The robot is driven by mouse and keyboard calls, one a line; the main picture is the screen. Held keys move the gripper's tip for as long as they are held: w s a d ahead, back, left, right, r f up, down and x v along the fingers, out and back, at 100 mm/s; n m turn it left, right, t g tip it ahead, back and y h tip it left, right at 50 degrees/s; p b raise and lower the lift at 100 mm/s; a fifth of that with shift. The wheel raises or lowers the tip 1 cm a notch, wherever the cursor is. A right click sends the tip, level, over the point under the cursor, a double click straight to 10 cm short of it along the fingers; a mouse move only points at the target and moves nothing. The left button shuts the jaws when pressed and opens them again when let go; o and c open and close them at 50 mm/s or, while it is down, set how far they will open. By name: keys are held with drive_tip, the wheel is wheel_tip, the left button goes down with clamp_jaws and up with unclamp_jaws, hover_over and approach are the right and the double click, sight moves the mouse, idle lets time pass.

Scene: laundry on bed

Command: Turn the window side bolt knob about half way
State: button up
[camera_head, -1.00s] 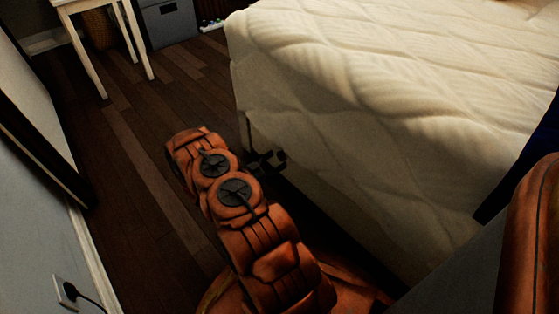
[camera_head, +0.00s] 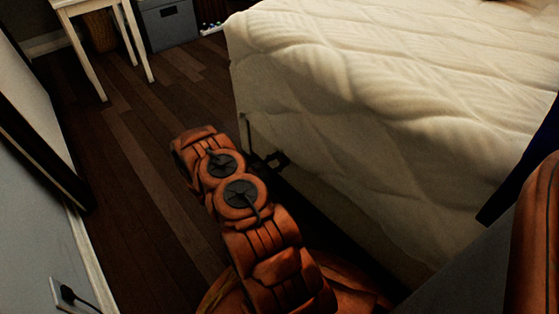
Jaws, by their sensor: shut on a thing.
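My gripper (camera_head: 274,160) shows only as a small dark piece past the right edge of my orange arm, low against the near corner of the bed (camera_head: 300,150). My wrist and arm cover most of it. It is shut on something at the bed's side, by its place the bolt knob. The fingertips and the knob cannot be made out in the shadow. A thin dark upright edge (camera_head: 248,130) shows at the bed's corner just above the gripper.
A white mattress (camera_head: 380,60) fills the right side. A white wall with an outlet (camera_head: 68,293) and a dark-framed panel (camera_head: 40,150) stand at left. Wooden floor (camera_head: 130,130) is clear between. A white-legged table (camera_head: 140,45) and a grey box (camera_head: 168,25) stand at the back.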

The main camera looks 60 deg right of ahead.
drive_tip(key=c, duration=0.3)
drive_tip(key=shift+s+d, duration=0.15)
drive_tip(key=shift+d, duration=0.05)
drive_tip(key=shift+c, duration=0.5)
drive_tip(key=shift+a, duration=0.25)
drive_tip(key=shift+p, duration=0.35)
